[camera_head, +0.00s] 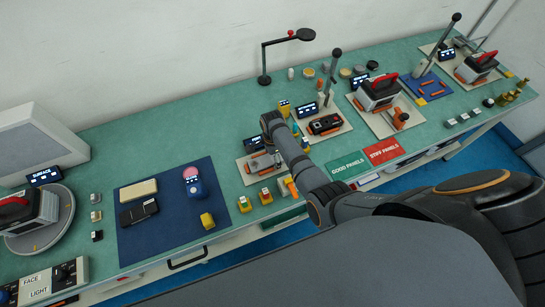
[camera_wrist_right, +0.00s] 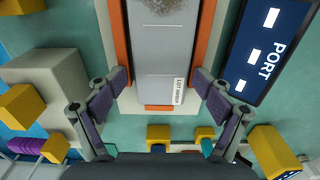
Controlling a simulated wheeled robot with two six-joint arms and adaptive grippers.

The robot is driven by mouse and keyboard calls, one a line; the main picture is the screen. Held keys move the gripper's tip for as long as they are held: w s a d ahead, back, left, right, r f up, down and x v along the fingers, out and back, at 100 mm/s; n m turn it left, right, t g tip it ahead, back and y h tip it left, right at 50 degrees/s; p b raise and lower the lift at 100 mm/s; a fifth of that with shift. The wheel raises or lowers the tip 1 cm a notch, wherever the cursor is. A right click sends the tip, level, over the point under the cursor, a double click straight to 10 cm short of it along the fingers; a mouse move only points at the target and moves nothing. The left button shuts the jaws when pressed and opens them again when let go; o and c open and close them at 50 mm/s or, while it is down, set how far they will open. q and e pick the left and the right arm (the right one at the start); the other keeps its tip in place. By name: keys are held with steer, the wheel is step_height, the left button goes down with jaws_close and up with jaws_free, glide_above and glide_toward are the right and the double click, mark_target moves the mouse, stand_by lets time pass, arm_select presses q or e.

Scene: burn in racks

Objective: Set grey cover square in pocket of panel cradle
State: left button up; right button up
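The grey cover (camera_wrist_right: 160,60) lies between the orange rails of the panel cradle (camera_wrist_right: 205,40) in the right wrist view, with a brown speckled patch and a small white label. In the head view the cover (camera_head: 262,162) shows beside my right arm, partly hidden. It looks lined up with the rails; I cannot tell whether it is fully seated. My right gripper (camera_wrist_right: 160,90) is open over it, its purple-padded fingers on either side and apart from it. My left gripper is not in view.
A PORT display (camera_wrist_right: 268,45) stands close to the right finger in the wrist view. A pale block (camera_wrist_right: 55,80) and yellow-topped pieces (camera_wrist_right: 158,132) are near the fingers. In the head view a blue mat (camera_head: 160,235) lies left, and GOOD PANELS (camera_head: 345,165) marks a green area.

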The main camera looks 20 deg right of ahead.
steer(key=shift+r, duration=0.35)
step_height(320, 180, up, 11)
steer(key=shift+r, duration=0.2)
steer(key=shift+f, duration=0.1)
